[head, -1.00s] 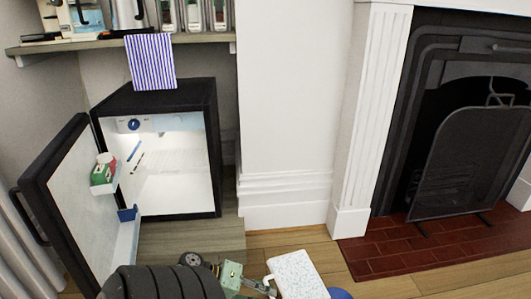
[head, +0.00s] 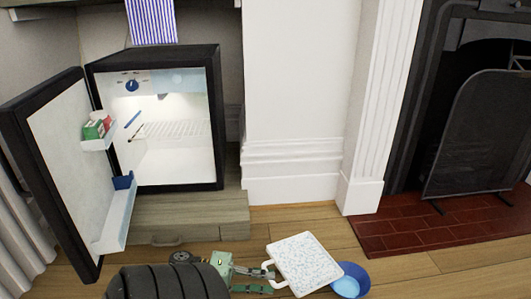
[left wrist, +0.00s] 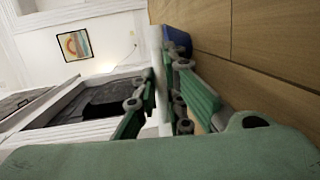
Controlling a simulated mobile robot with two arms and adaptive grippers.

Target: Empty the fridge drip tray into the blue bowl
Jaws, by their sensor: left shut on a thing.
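The drip tray (head: 305,262) is white with a pale, blue-speckled inner face and a looped white handle on its left side. My left gripper (head: 266,277) is shut on the drip tray at that handle. The tray is out of the fridge and overlaps the left part of the blue bowl (head: 358,274) in the head view; I cannot tell its height above the bowl. In the left wrist view the tray shows edge-on as a white strip (left wrist: 156,45) between the green fingers, with the blue bowl (left wrist: 178,38) beside it. My right gripper is not in view.
The small fridge (head: 215,120) stands open on a low wooden plinth (head: 200,212), its door (head: 60,170) swung left with items on its shelves. A fireplace screen (head: 475,135) and brick hearth (head: 420,215) are at right. Wooden floor (head: 310,217) lies clear between.

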